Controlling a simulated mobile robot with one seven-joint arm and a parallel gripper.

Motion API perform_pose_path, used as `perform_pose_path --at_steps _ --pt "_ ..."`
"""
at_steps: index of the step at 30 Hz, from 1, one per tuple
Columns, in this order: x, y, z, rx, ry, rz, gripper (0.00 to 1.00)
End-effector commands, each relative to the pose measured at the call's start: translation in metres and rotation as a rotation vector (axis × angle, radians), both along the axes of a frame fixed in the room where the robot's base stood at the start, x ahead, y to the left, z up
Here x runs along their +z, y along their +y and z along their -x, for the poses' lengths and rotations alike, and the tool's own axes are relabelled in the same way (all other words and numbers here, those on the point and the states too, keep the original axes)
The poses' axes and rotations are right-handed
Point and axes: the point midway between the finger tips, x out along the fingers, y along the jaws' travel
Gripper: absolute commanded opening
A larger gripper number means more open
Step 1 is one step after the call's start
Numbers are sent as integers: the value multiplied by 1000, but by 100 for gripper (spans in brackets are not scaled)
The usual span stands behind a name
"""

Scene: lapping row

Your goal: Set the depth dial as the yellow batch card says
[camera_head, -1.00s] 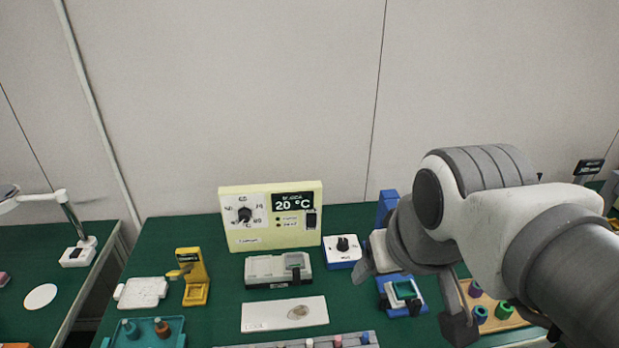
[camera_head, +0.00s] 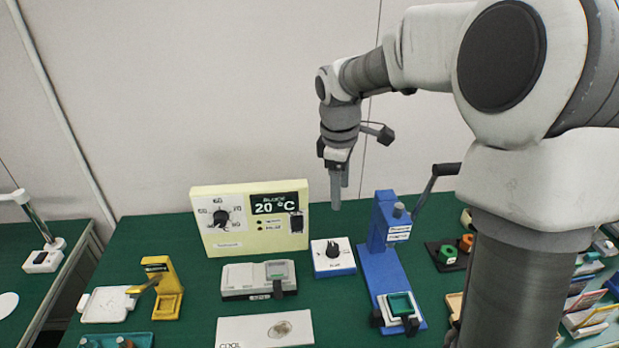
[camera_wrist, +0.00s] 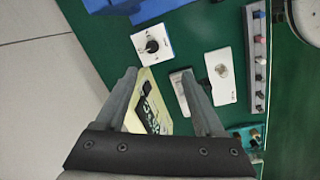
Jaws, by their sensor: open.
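A small dial box (camera_head: 333,257) with a white face, blue sides and a black knob stands between the cream control box and the blue press; it also shows in the wrist view (camera_wrist: 153,43). Its lettering and the knob's setting are too small to read. My gripper (camera_head: 340,194) is open and empty, in the air above and behind the dial box, fingers pointing down. In the wrist view its two fingers (camera_wrist: 159,74) are spread, apart from the dial box. I cannot pick out the yellow batch card for certain; several coloured cards stand at the right edge.
The cream control box (camera_head: 250,240) has a larger dial and reads 20 °C. The blue press (camera_head: 377,255) with a dark lever stands right of the dial box. A grey unit (camera_head: 235,283), a white slab (camera_head: 240,330) and a yellow stand (camera_head: 165,298) lie left and in front.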

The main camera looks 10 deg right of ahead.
Motion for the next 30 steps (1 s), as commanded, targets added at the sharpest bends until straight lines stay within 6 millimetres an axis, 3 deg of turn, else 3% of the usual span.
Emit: perform_pose_path --at_steps 1,6,12,20,30 --pt "-14 -1 -11 41 26 -10 70" --pt "-44 -3 -37 167 73 -42 70" --pt "-63 -5 -53 246 98 -67 70" --pt "-87 -5 -55 262 105 -73 70" --pt "-160 -5 -54 261 107 -73 70"
